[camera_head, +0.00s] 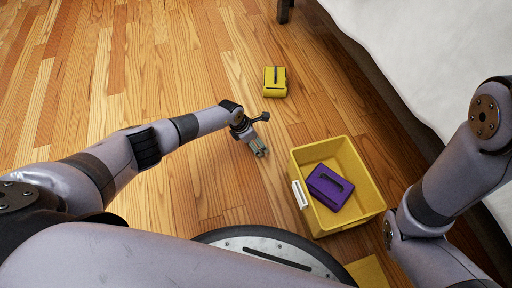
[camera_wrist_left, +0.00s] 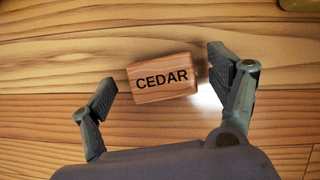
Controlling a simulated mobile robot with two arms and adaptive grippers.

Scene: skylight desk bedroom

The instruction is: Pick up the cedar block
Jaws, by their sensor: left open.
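The cedar block (camera_wrist_left: 161,79) is a small reddish-brown wooden block with the word CEDAR in dark letters. In the left wrist view it lies on the plank floor, between and a little beyond the two spread fingers of my left gripper (camera_wrist_left: 172,98). The right finger is close to the block's right end; the left finger shows a gap. In the head view my left gripper (camera_head: 259,150) points down at the floor, and I cannot make out the block there. My right gripper is not in view.
A yellow bin (camera_head: 373,196) holding a purple item (camera_head: 329,187) stands right of my left gripper. A yellow and dark item (camera_head: 274,82) lies on the floor farther back. A bed (camera_head: 400,45) edges the right side. The floor at left is clear.

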